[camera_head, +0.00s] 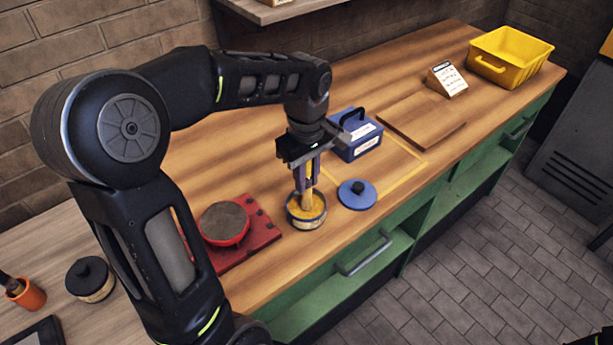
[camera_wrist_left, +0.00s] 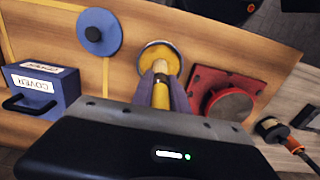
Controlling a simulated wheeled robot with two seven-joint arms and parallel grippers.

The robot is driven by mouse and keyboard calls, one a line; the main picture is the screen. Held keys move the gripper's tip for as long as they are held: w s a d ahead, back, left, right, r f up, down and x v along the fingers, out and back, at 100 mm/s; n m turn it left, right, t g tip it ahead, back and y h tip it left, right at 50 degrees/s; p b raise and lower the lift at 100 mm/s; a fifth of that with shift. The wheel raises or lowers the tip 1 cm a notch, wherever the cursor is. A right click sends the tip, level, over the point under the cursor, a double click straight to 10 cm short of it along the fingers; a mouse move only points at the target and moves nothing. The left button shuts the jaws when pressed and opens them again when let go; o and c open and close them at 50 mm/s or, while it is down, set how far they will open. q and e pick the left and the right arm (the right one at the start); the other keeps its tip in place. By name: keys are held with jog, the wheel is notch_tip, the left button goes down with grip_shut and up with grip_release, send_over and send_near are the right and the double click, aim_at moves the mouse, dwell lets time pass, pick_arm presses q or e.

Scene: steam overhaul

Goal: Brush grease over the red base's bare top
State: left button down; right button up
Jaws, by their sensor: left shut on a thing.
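My left gripper (camera_head: 304,178) is shut on the yellow handle of a brush (camera_head: 309,170) and holds it upright over an open round grease tin (camera_head: 307,222). The brush's lower end is down inside the tin, among yellow grease. In the left wrist view the brush (camera_wrist_left: 161,92) runs from between the fingers to the tin (camera_wrist_left: 160,48). The red base (camera_head: 262,240) lies on the bench just left of the tin; its round top (camera_head: 223,222) looks dull grey-brown. It also shows in the left wrist view (camera_wrist_left: 207,76). My right gripper is not in view.
A blue lid (camera_head: 357,195) with a dark knob lies right of the tin. Behind it stands a blue box (camera_head: 357,136) labelled COVER. A wooden board (camera_head: 421,121), a small sign (camera_head: 447,79) and a yellow bin (camera_head: 508,57) are farther right. A black-lidded jar (camera_head: 90,279) stands left.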

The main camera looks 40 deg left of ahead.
pick_arm(q)
jog(key=shift+r+p, duration=2.6)
jog(key=shift+r, duration=0.9)
